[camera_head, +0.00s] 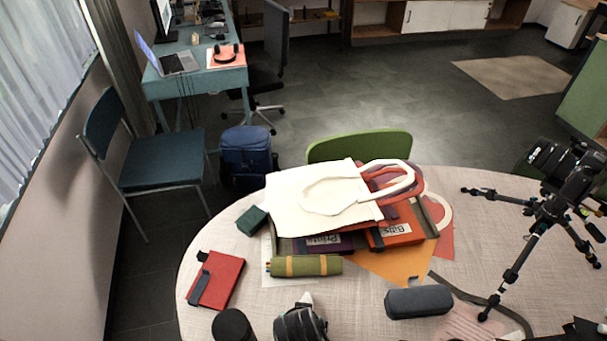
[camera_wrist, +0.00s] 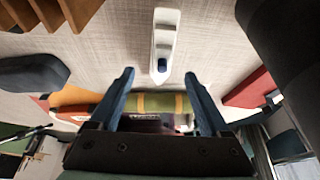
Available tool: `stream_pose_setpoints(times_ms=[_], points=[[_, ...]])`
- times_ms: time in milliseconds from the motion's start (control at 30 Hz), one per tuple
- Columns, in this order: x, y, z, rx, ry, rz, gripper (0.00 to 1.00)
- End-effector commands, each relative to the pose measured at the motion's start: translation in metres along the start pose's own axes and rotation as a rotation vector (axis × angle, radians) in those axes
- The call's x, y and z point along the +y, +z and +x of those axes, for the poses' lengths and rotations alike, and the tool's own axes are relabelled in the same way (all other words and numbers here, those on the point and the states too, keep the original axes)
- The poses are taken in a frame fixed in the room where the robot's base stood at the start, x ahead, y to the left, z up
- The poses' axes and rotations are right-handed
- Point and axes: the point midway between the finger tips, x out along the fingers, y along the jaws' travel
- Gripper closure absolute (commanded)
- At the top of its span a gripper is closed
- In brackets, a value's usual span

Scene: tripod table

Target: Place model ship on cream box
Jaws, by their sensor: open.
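The model ship (camera_wrist: 165,30) is white with a dark blue patch near its tip. It lies on the light table at the top middle of the wrist view. A small white tip (camera_head: 306,298), apparently its end, shows in the head view; the rest is hidden. My gripper (camera_wrist: 159,76) is open, with two dark blue fingers apart and nothing held. The ship's tip appears just beyond the gap between them, not between the pads. In the head view my gripper (camera_head: 300,323) is a dark shape at the bottom edge, fingers hidden. I cannot make out a cream box.
A cream tote bag (camera_head: 310,195) lies on a tray with labelled boxes. An olive roll (camera_head: 304,266), red notebook (camera_head: 217,280), dark case (camera_head: 418,302) and black cylinder (camera_head: 232,326) surround the ship's area. A camera tripod (camera_head: 535,225) stands at right. Bare table shows left of the roll.

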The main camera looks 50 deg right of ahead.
Motion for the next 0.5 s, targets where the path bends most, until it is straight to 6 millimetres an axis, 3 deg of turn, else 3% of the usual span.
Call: stream_pose_setpoints(times_ms=[267,500], points=[[0.0,0.001,0.017,-0.001,0.0,-0.001,0.19],[-0.002,0.005,0.047,0.0,0.0,0.001,0.19]])
